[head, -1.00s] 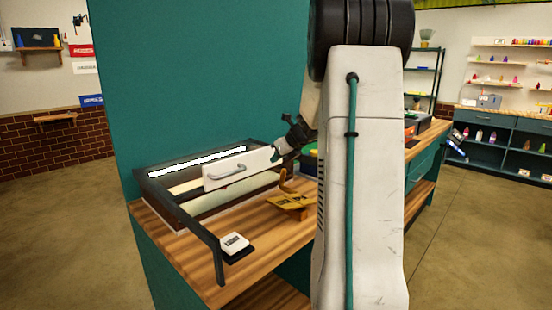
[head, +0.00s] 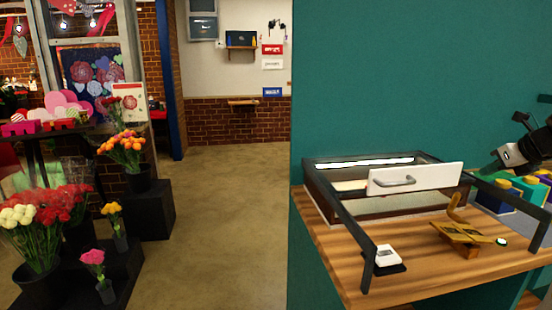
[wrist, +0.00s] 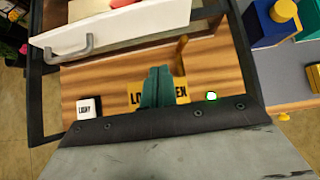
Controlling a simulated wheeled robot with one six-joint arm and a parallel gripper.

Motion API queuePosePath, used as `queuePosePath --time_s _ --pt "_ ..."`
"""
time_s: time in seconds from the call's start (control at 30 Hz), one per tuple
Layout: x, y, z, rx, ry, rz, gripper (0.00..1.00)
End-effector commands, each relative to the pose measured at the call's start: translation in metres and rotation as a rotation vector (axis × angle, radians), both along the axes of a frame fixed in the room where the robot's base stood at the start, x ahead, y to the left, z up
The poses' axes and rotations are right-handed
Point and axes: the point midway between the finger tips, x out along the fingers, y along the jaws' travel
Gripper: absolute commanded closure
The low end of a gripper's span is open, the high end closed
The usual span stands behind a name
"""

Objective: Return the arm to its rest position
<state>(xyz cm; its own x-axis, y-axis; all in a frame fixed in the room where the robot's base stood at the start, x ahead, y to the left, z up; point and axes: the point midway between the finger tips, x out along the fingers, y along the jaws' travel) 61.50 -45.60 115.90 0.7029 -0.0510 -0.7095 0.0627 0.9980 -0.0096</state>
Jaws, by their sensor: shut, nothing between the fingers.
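My gripper (head: 490,168) is at the right of the head view, above the right part of the wooden bench (head: 335,245). Its teal fingers also show in the wrist view (wrist: 157,86), closed together with nothing between them. They hang over a yellow-brown plate (wrist: 137,97) with black lettering, part of which they hide. In the head view this plate (head: 465,235) lies below and left of my gripper. The white drawer front (head: 415,179) with a grey handle is left of my gripper and apart from it. Most of my arm is outside the head view.
A dark frame (head: 350,222) surrounds the drawer. A white labelled switch box (head: 386,254) sits at the bench front. Blue blocks with yellow knobs (wrist: 284,10) stand at right. A teal wall (head: 400,80) rises behind. Flower buckets (head: 35,262) stand far left, with open floor (head: 225,210) between.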

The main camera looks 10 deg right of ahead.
Motion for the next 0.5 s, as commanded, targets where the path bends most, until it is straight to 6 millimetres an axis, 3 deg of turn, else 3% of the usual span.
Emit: queuePosePath --time_s 0.13,0.27,0.37,0.5 --pt "-0.003 0.005 -0.005 -0.098 0.027 0.135 1.0" --pt "-0.024 0.031 -0.031 -0.233 0.117 0.402 1.0" --pt "-0.034 0.074 -0.041 -0.361 0.176 0.683 1.0" --pt "-0.049 0.157 -0.049 -0.552 0.227 1.162 1.0"
